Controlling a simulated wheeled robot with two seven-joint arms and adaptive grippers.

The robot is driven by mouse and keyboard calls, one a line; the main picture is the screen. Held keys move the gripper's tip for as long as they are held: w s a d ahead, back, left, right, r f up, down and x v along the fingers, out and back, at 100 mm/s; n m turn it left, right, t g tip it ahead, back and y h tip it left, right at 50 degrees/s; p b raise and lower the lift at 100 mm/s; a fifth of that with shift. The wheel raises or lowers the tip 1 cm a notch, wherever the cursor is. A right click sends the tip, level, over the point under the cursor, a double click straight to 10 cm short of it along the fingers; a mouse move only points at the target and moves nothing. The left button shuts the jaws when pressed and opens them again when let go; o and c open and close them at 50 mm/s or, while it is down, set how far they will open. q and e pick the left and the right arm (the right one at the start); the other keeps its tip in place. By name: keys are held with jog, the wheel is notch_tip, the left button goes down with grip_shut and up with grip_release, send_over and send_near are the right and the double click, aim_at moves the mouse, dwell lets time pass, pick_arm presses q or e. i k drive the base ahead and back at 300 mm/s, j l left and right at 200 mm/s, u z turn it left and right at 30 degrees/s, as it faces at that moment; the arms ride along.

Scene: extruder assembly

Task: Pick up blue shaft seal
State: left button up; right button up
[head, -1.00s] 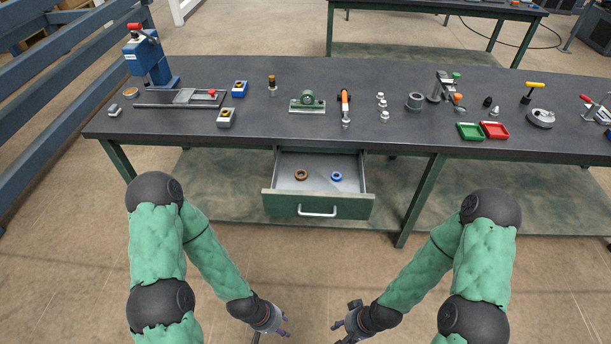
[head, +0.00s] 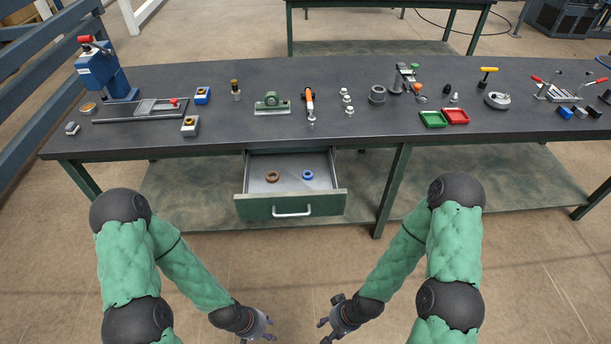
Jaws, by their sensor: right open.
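The blue shaft seal (head: 308,175) is a small blue ring lying in the open drawer (head: 317,160) under the bench, on the right side of the drawer floor. A brown ring (head: 272,177) lies to its left in the same drawer. My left gripper (head: 270,328) is low at the bottom of the head view, in front of the drawer and away from it; its fingers are too small to judge. My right gripper (head: 323,332) is also low in front of the drawer, open and empty. Neither gripper touches anything.
The dark workbench (head: 220,125) carries a blue press (head: 103,70), a green bearing housing (head: 271,103), a green tray (head: 433,119), a red tray (head: 456,116) and several small parts. The drawer front with its handle (head: 292,213) juts out toward me. The floor before it is clear.

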aim_at(307, 178)
jog(key=i+l+u, duration=0.25)
jog(key=l+u, duration=0.25)
jog(key=l, duration=0.2)
jog(key=i+l+u, duration=0.1)
jog(key=l+u, duration=0.15)
jog(key=l, duration=0.1)
